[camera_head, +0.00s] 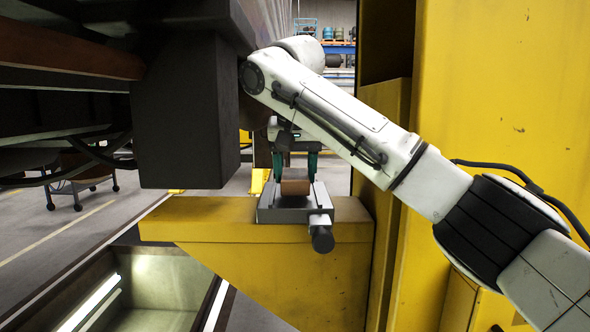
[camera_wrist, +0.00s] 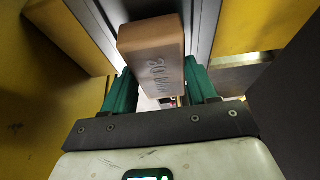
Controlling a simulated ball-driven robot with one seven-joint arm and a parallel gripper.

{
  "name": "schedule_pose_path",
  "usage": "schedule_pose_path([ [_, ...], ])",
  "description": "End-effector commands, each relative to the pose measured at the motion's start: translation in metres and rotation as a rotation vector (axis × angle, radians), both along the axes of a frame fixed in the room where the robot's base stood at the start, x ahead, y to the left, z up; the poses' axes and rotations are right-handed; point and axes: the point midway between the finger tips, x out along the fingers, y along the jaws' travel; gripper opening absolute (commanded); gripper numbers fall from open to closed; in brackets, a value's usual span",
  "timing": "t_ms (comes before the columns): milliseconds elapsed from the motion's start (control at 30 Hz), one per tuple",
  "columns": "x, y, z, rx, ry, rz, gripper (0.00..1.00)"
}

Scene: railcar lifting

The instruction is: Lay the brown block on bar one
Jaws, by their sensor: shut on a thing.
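The brown block (camera_head: 295,187) is between the green fingers of my gripper (camera_head: 295,176), low over a grey metal bar (camera_head: 283,215) with raised sides. This bar lies on a yellow bracket; no label shows that it is bar one. I cannot tell whether the block touches the bar. In the wrist view the block (camera_wrist: 152,55) is tan-brown with dark lettering, apparently "30 MM". My gripper (camera_wrist: 160,85) is shut on it, one finger on each side. The grey bar (camera_wrist: 205,25) shows beyond the block. The block's underside is hidden.
A dark square post (camera_head: 186,110) of the railcar hangs close left of my gripper. A dark cylinder (camera_head: 321,235) sticks out at the bar's front. The yellow bracket (camera_head: 270,260) joins a tall yellow column (camera_head: 505,90) at right. An open pit (camera_head: 155,285) lies lower left.

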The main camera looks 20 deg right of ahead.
Motion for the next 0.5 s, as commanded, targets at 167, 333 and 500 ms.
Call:
schedule_pose_path([
  [167,-0.0003,-0.0001,-0.0103,0.000,-0.001,0.000,0.19],
  [333,-0.0004,0.0002,-0.0107,0.000,-0.001,-0.001,0.19],
  [500,-0.0005,0.0003,-0.0122,0.000,0.000,-0.001,0.63],
])
